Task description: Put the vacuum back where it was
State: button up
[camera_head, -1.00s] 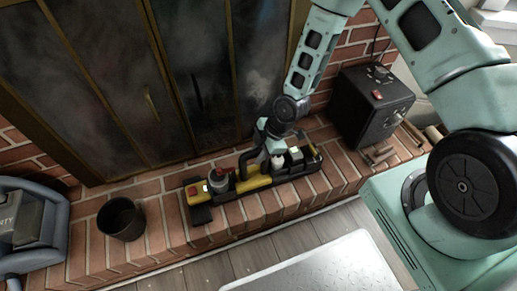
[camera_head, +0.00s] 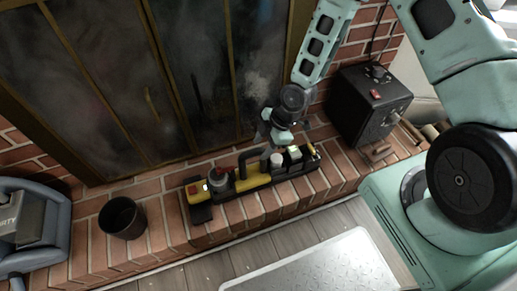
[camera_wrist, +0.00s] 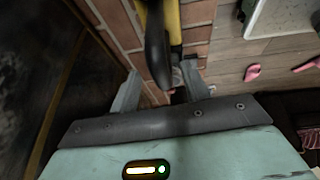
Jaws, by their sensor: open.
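The vacuum (camera_head: 254,181) is a long yellow and black device lying along the brick hearth in front of the fireplace doors. Its yellow body and dark curved part also show in the wrist view (camera_wrist: 157,50), close in front of and partly between the fingers. My gripper (camera_head: 273,131) is open just above and behind the vacuum's middle. In the wrist view my gripper (camera_wrist: 160,87) has its two grey fingers spread apart with nothing clamped. The exact gap between fingers and vacuum cannot be told.
A black bucket (camera_head: 122,218) and a blue-grey machine (camera_head: 36,222) stand at the left. A black box (camera_head: 368,104) stands on the hearth at the right. The glass fireplace doors (camera_head: 160,80) rise close behind. A metal plate (camera_head: 320,268) lies on the wood floor; pink items (camera_wrist: 253,72) show there too.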

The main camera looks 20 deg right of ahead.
jog(key=w+p+v, duration=0.1)
jog(key=p+v, duration=0.1)
jog(key=v, duration=0.6)
jog(key=s+a+r+m+h, duration=0.2)
jog(key=s+r+m, duration=0.15)
jog(key=r, duration=0.45)
jog(key=s+a+r+m+h, duration=0.2)
jog(key=s+a+r, duration=0.15)
jog(key=r, duration=0.45)
jog(key=s+a+r+m, duration=0.1)
jog(key=s+r+m, duration=0.1)
jog(key=s+r, duration=0.3)
jog(key=s+a+r+m+g, duration=0.1)
jog(key=s+r+m, duration=0.2)
jog(key=s, duration=0.6)
jog(key=shift+a+r, duration=0.25)
jog(key=shift+r, duration=0.65)
notch_tip(320, 180, up, 22)
jog(key=p, duration=2.2)
jog(key=shift+r, duration=0.2)
jog(key=shift+w, duration=0.1)
